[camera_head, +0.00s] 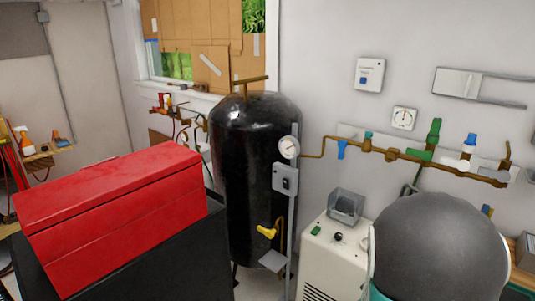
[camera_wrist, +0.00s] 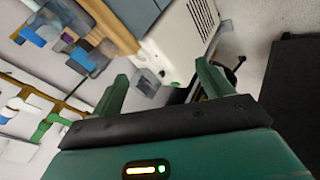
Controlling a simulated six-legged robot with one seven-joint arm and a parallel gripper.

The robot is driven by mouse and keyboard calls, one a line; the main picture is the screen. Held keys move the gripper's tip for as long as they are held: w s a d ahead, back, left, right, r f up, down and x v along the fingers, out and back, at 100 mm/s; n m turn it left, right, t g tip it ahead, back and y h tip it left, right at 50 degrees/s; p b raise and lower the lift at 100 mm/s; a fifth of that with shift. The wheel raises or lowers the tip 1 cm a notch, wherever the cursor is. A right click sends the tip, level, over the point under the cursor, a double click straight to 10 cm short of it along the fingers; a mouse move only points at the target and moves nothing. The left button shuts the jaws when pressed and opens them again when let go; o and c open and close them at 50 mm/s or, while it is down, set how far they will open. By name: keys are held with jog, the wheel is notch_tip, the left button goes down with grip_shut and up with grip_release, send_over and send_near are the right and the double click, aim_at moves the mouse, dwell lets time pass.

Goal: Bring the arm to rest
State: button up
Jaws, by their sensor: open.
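My gripper (camera_wrist: 160,92) shows in the wrist view, with two green fingers spread well apart and nothing between them. Behind the fingers are a white machine and the wall pipes, seen tilted and partly blurred. In the head view a large grey rounded part of my arm fills the lower right, with a bit of green at its edge. My gripper's fingers do not show in the head view. No glass rods can be made out in either view.
A black tank (camera_head: 250,160) stands mid-view. A red toolbox (camera_head: 115,205) sits on a black cabinet (camera_head: 165,265) at left. A white machine (camera_head: 325,265) stands right of the tank. Pipes with coloured valves (camera_head: 430,158) run along the wall. Open floor (camera_wrist: 252,28) shows in the wrist view.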

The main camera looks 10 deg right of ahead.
jog(key=a+r+m+y, duration=0.2)
jog(key=a+r+y, duration=0.1)
jog(key=a+r, duration=0.55)
jog(key=s+a+r+m+g+y, duration=0.1)
jog(key=s+a+r+m+y, duration=0.1)
jog(key=s+a+r, duration=1.1)
jog(key=shift+s+a+r, duration=0.3)
jog(key=shift+s+r, duration=0.1)
jog(key=shift+s, duration=0.6)
